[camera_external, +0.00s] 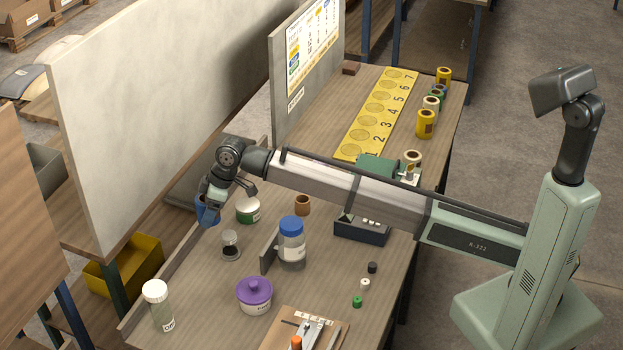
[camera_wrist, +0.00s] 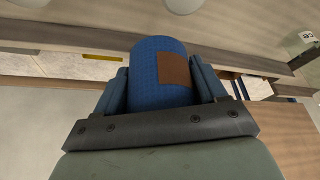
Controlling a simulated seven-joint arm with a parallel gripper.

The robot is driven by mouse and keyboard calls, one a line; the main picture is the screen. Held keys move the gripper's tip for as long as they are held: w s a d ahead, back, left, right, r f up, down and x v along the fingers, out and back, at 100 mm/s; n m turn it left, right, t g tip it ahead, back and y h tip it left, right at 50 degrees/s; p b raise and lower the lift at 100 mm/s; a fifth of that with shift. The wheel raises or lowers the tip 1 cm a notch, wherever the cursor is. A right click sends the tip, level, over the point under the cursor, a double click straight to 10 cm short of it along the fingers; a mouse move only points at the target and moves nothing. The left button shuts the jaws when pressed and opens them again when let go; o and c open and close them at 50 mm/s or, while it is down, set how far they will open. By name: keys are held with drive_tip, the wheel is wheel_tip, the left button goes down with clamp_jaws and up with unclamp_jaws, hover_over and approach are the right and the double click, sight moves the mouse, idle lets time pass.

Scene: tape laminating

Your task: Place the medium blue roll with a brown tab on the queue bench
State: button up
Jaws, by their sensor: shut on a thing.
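My gripper (camera_external: 212,196) is shut on the blue roll, which has a brown square tab on its side in the wrist view (camera_wrist: 160,72). The roll (camera_external: 207,212) shows partly in the external view, at the left edge of the near bench, mostly behind the gripper. I cannot tell whether it touches the bench. The queue bench seems to be the far part of the bench top (camera_external: 325,108), with a yellow strip (camera_external: 378,112) of numbered circles. The circles that show look bare.
Several rolls (camera_external: 425,124) stand right of the strip. Near the gripper are a green-and-white jar (camera_external: 248,210), a brown roll (camera_external: 303,205), a blue-lidded jar (camera_external: 292,240) and a purple-lidded tub (camera_external: 254,295). A tall grey panel (camera_external: 170,110) stands behind the gripper.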

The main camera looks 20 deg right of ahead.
drive_tip(key=w+d+m+t, duration=0.1)
drive_tip(key=w+d+m, duration=0.2)
drive_tip(key=w+d, duration=1.55)
drive_tip(key=w+d+f+m, duration=0.1)
drive_tip(key=w+d, duration=0.2)
drive_tip(key=d, duration=0.4)
drive_tip(key=w+d+m+h, duration=0.1)
drive_tip(key=w+d, duration=0.2)
drive_tip(key=d, duration=0.5)
drive_tip(key=w+d+f+m, duration=0.1)
drive_tip(key=w+d, duration=0.2)
drive_tip(key=d, duration=0.4)
drive_tip(key=s+d+f+m+t+h, duration=0.2)
drive_tip(key=d+m, duration=0.4)
drive_tip(key=d, duration=3.5)
drive_tip(key=shift+s+f, duration=0.6)
drive_tip(key=shift+f, duration=1.2)
drive_tip(key=shift+s+f, duration=0.65)
drive_tip(key=shift+f, duration=1.1)
drive_tip(key=shift+s+f, duration=0.6)
drive_tip(key=shift+f, duration=1.2)
